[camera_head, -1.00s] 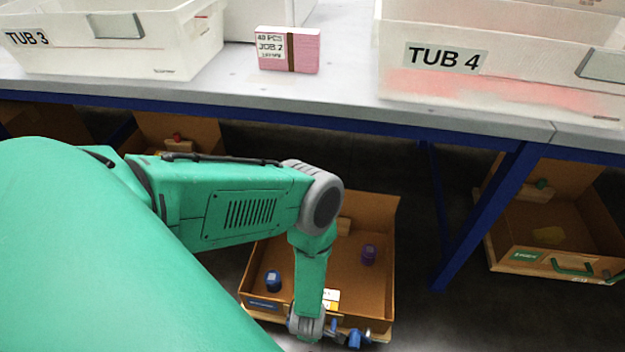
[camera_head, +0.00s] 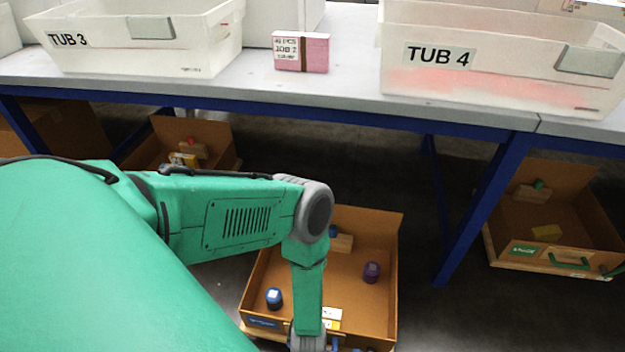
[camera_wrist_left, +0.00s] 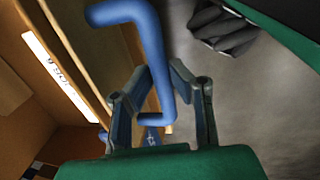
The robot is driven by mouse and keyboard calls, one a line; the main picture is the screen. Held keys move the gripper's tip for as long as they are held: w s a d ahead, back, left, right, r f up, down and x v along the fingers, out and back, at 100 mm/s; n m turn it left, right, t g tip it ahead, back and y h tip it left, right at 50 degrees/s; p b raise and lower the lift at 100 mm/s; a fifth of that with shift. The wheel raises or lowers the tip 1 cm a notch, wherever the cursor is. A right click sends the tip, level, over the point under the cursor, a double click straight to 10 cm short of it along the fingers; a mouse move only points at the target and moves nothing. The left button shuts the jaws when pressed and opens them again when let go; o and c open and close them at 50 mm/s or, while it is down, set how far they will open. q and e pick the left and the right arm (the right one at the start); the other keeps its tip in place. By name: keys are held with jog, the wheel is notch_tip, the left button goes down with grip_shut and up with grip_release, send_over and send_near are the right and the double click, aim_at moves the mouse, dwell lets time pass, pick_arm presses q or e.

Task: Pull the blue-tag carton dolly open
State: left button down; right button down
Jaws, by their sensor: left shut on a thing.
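The blue-tag carton dolly (camera_head: 386,270) is an open brown carton on a low base, standing out from under the bench in the head view. Its blue tag (camera_head: 263,323) is on the near left front. Its blue bar handle (camera_wrist_left: 148,45) shows in the left wrist view beside the carton's front wall. My left gripper (camera_wrist_left: 158,78) is shut on this handle, one finger on each side. In the head view my left arm reaches down over the carton, and the gripper is mostly cut off at the bottom edge. My right gripper is not in view.
A blue bench leg (camera_head: 480,215) stands to the right. A green-tag carton dolly (camera_head: 575,215) is further right, another carton (camera_head: 225,140) at back left. Tubs stand on the bench (camera_head: 350,95).

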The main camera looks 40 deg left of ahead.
pick_arm(q)
jog(key=shift+s+a, duration=0.1)
jog(key=shift+s, duration=0.05)
jog(key=c, duration=1.5)
grip_release()
jog(key=shift+r, duration=0.15)
jog(key=r, duration=0.3)
jog(key=s+d+r, duration=0.1)
jog(key=r, duration=0.7)
jog(key=shift+s+d+r, duration=0.15)
jog(key=shift+s+r, duration=0.1)
jog(key=shift+s, duration=0.1)
